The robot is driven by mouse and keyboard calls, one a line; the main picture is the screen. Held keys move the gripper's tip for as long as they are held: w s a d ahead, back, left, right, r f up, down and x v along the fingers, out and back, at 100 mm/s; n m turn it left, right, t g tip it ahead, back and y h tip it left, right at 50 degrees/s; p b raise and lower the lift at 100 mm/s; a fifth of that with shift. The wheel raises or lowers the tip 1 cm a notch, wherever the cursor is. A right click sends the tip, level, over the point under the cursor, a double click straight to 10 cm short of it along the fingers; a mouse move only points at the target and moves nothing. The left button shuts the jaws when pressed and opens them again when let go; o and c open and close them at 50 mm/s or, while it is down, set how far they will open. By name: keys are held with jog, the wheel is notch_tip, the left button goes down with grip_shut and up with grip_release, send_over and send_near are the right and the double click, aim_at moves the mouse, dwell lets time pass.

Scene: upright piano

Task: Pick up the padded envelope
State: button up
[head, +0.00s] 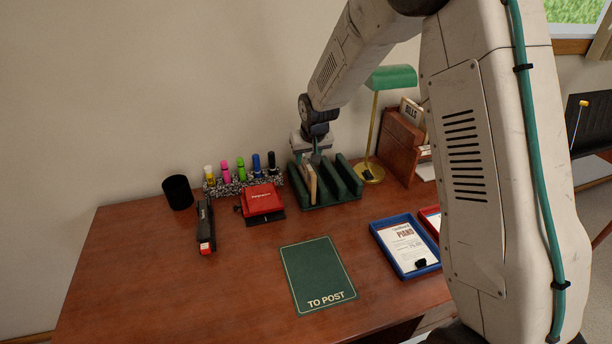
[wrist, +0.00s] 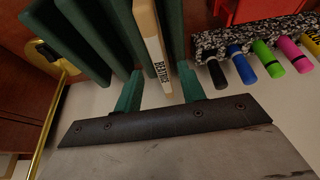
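The padded envelope (head: 311,184) is tan and stands on edge in the left part of a dark green slotted rack (head: 345,180) at the back of the desk. In the wrist view the envelope (wrist: 147,22) shows edge-on, with a white printed label on its edge. My gripper (head: 314,160) is over the rack from above, at the envelope. In the wrist view its two green fingers (wrist: 160,85) stand apart, one on each side of the envelope, with a gap showing on both sides. The envelope's lower part is hidden in the rack.
A green-shaded lamp (head: 391,78) stands close on the right. A green "TO POST" mat (head: 317,272) lies clear in front.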

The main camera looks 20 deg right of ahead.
aim_at(306, 162)
jog(key=x, duration=0.4)
jog(key=shift+a+f, duration=0.1)
jog(key=shift+f, duration=0.25)
dwell(0.4)
jog(key=shift+c, duration=0.3)
grip_shut()
